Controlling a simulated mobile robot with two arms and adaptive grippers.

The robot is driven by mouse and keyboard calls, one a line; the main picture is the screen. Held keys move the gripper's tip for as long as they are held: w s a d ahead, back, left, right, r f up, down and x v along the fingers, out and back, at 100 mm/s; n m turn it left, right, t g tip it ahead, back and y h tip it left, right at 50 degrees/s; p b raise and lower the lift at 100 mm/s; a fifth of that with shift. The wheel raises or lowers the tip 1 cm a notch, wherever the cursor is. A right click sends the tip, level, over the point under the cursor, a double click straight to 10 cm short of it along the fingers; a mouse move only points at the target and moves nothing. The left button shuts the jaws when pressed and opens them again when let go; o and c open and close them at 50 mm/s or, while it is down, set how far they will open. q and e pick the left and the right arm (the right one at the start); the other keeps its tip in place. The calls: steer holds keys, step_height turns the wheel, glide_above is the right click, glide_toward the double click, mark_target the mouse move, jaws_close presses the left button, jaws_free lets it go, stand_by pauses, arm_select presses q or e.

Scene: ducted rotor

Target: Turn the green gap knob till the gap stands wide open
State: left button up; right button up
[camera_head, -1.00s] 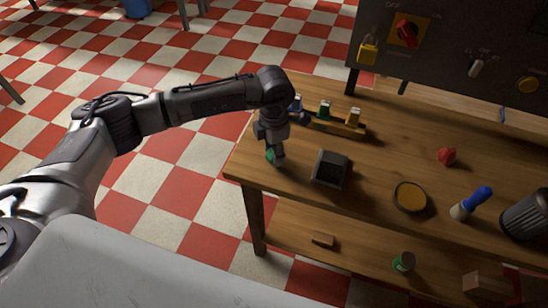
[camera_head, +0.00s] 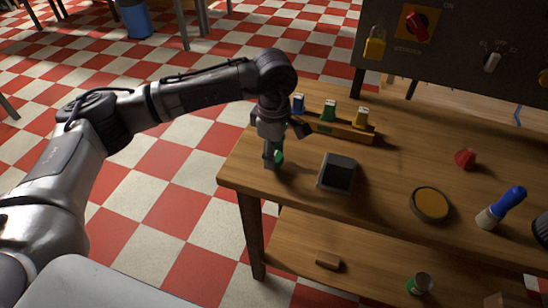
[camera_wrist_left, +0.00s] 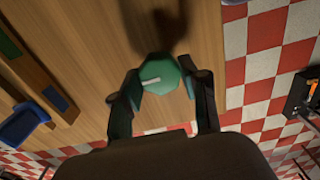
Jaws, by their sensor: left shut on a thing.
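The green knob (camera_head: 278,158) is at the left end of the wooden workbench. In the left wrist view the green knob (camera_wrist_left: 160,73) is faceted, with a short white mark on its face. My left gripper (camera_head: 272,157) points down over it, one finger on each side, and is shut on it. The two fingers also show in the left wrist view (camera_wrist_left: 161,92), flanking the knob. The gripper partly hides the knob in the head view. The gap itself cannot be made out.
A wooden rack (camera_head: 340,127) with blue, green and yellow pieces stands just behind the gripper. A dark box (camera_head: 337,173) is to its right. A round orange dish (camera_head: 430,204), a red piece (camera_head: 465,159) and a blue-handled brush (camera_head: 503,207) lie further right. A control panel (camera_head: 455,50) stands behind.

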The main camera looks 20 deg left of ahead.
arm_select(q)
steer(key=shift+r+m, duration=0.1)
steer(key=shift+m, duration=0.2)
stand_by(0.4)
steer(key=o, duration=1.1)
steer(key=shift+o, duration=0.2)
step_height(320, 180, up, 12)
